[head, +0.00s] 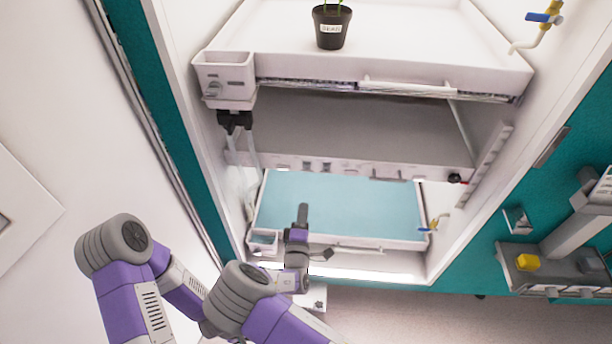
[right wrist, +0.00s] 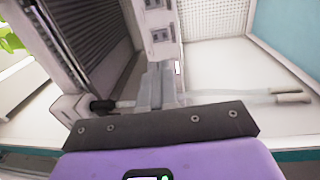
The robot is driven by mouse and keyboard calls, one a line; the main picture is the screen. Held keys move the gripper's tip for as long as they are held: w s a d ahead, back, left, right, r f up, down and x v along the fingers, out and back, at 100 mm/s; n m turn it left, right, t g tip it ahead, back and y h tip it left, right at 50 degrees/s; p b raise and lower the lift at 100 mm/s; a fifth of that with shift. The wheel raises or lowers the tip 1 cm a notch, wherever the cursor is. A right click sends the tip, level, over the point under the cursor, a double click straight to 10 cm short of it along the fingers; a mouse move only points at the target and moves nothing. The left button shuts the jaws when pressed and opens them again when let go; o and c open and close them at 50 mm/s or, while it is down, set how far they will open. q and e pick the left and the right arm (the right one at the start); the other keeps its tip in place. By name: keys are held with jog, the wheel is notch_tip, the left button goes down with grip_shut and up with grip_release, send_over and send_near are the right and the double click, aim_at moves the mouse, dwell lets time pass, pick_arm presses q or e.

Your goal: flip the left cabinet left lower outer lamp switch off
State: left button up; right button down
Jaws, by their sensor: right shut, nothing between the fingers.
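In the head view a white lamp bar (head: 350,170) runs under the middle shelf of the open cabinet. Small grey switches (head: 306,165) sit on its front face; their on or off position is too small to tell. My right gripper (head: 302,208) is shut and empty, in front of the lower tray and below the bar. In the right wrist view, the shut fingers (right wrist: 157,72) point at a white panel with two grey rocker switches; the nearer switch (right wrist: 160,36) is just beyond the fingertips. I cannot tell whether they touch the panel. My left gripper is not distinguishable.
The lower tray (head: 262,222) has a blue-green surface. An upper tray (head: 400,72) holds a dark pot (head: 331,27). Yellow-and-blue valves (head: 434,225) stand at the right. The cabinet's side walls bound the opening.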

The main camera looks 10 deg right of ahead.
aim_at(308, 165)
jog(key=shift+a+r+t, duration=0.25)
jog(key=shift+r+t, duration=0.05)
jog(key=shift+r, duration=0.05)
jog(key=shift+w, duration=0.1)
jog(key=b+x, duration=0.2)
jog(key=x, duration=1.2)
jog(key=shift+f+b, duration=0.15)
jog(key=shift+b, duration=0.15)
